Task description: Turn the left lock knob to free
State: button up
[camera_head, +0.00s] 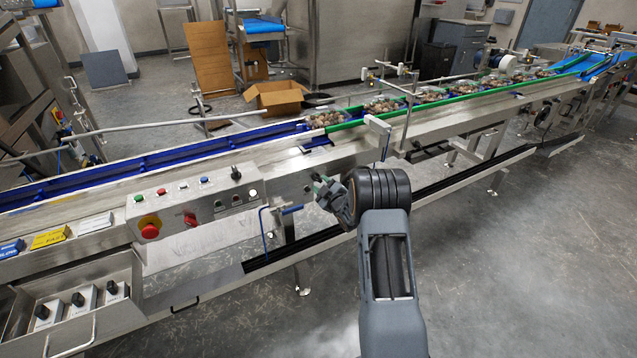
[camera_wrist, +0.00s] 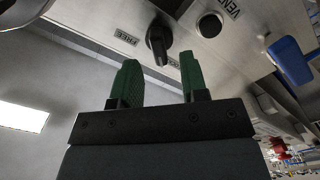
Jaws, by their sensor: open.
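In the wrist view a black knob (camera_wrist: 158,42) sits on a metal panel, beside a label reading FREE (camera_wrist: 126,37). A second small label lies close below the knob, partly hidden and not readable. The knob's bar points down in the picture, towards that second label. My gripper (camera_wrist: 160,80) has green fingers, open and empty, with the knob ahead of and between the fingertips in the picture; I see no contact. In the head view my gripper (camera_head: 322,187) is at the conveyor's front face, and the knob is too small to tell there.
A round dark button (camera_wrist: 209,25) by a label starting VEN and a blue handle (camera_wrist: 292,60) are right of the knob. The conveyor carries filled trays (camera_head: 383,105). The floor at right is clear.

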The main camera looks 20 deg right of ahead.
aim_at(317, 179)
jog(key=shift+w+a, duration=0.2)
jog(key=shift+w, duration=1.25)
grip_shut()
